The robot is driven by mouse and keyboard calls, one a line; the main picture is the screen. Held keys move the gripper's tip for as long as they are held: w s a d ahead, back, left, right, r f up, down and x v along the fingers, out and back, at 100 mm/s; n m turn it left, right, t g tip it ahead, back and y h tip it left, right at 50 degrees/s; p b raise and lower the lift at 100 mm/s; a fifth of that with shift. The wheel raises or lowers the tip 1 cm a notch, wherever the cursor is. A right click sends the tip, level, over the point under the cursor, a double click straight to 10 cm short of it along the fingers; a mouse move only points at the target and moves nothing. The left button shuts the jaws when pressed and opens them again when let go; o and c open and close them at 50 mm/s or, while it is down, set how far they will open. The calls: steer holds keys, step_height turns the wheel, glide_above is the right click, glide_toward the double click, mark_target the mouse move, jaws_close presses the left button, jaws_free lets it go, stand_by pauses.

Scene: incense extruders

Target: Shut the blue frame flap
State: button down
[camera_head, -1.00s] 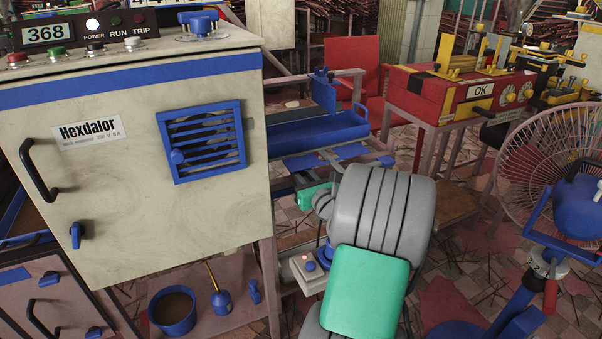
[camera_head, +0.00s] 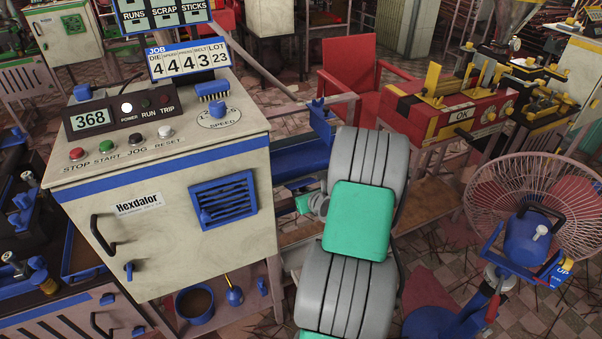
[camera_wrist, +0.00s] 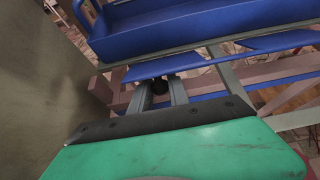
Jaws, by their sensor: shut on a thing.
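My gripper (camera_wrist: 164,92) reaches forward from a green housing, its two grey fingers close together. They are shut on a small dark knob (camera_wrist: 162,84) just below a blue plate (camera_wrist: 152,68); I cannot tell if the knob belongs to this plate. A blue slatted frame (camera_head: 224,200) with a small blue knob is on the front of the cream cabinet (camera_head: 165,235) and looks about flush. I cannot tell which blue part is the frame flap.
A long blue trough (camera_wrist: 200,22) lies beyond my fingers, with pinkish rails below it. The cabinet's side wall (camera_wrist: 35,90) stands close on the left. A red machine (camera_head: 450,115) and a caged fan (camera_head: 530,205) stand to the right.

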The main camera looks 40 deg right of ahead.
mark_target(298, 184)
step_height(298, 184, up, 3)
steer(key=g+p, duration=0.1)
steer(key=p, duration=0.2)
steer(key=g+p, duration=0.1)
steer(key=p, duration=0.2)
steer(key=shift+w+f+g+y, duration=0.15)
steer(key=shift+f+g+y, duration=0.05)
steer(key=shift+g+y, duration=0.2)
steer(key=g+p, duration=0.1)
steer(key=p, duration=0.1)
steer(key=g+p, duration=0.1)
steer(key=shift+w+d+r+y+p, duration=0.1)
steer(key=shift+w+r+y+p, duration=0.15)
steer(key=shift+y+p, duration=0.15)
steer(key=g, duration=0.4)
steer(key=shift+w+d+r+y+p, duration=0.15)
steer(key=shift+w+r+y+p, duration=0.15)
steer(key=shift+w+y+p, duration=0.1)
steer(key=shift+w+d+r+g+y+b, duration=0.1)
steer(key=shift+w+r+g+y+b, duration=0.2)
steer(key=shift+g, duration=0.55)
steer(key=shift+w+d+r+g+y+b, duration=0.15)
steer(key=shift+w+g+y+b, duration=0.2)
steer(key=shift+g, duration=0.5)
steer(key=shift+a, duration=0.1)
steer(key=c, duration=1.3)
jaws_free()
